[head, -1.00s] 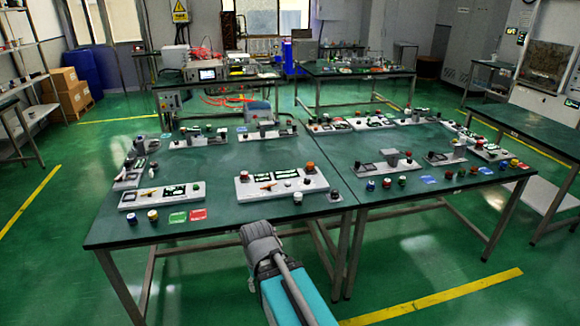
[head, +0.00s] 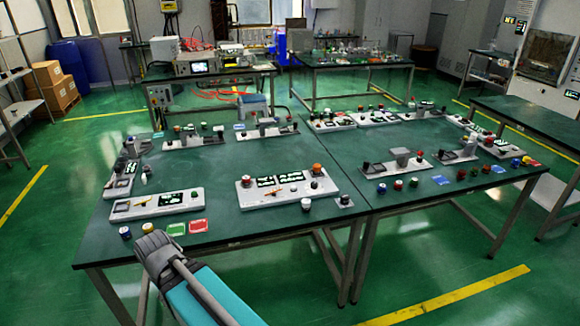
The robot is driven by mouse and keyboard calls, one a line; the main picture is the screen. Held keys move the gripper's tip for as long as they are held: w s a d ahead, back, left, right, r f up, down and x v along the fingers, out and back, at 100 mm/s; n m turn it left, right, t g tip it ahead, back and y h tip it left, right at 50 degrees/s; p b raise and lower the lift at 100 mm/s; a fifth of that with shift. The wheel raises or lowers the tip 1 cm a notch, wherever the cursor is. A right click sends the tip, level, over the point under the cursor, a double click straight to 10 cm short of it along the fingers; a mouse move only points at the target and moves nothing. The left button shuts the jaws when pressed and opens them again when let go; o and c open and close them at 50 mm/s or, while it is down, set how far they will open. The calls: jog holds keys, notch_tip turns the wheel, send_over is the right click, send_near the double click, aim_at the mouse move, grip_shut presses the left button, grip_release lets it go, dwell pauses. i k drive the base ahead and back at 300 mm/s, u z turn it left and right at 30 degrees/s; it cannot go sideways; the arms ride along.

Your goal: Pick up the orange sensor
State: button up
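A small round orange-topped part (head: 316,168) stands at the back right corner of a white panel on the near left table; it may be the orange sensor, but it is too small to be sure. Thin orange pieces also lie on this panel and on the panel to its left. My arm (head: 190,285), teal with a grey end, reaches up from the bottom of the picture to the table's front left edge, well left of and nearer than the orange-topped part. No gripper fingers show, and I see nothing held.
The white panel (head: 250,196) and another white panel (head: 155,204) sit near the front edge. A green card (head: 176,229) and a red card (head: 198,226) lie close to my arm. More modules line the table. The middle of the green tabletop (head: 215,170) is clear.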

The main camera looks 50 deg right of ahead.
aim_at(317, 168)
jog(key=i, duration=0.65)
jog(key=z, duration=0.5)
jog(key=i, duration=0.75)
jog(key=z, duration=0.7)
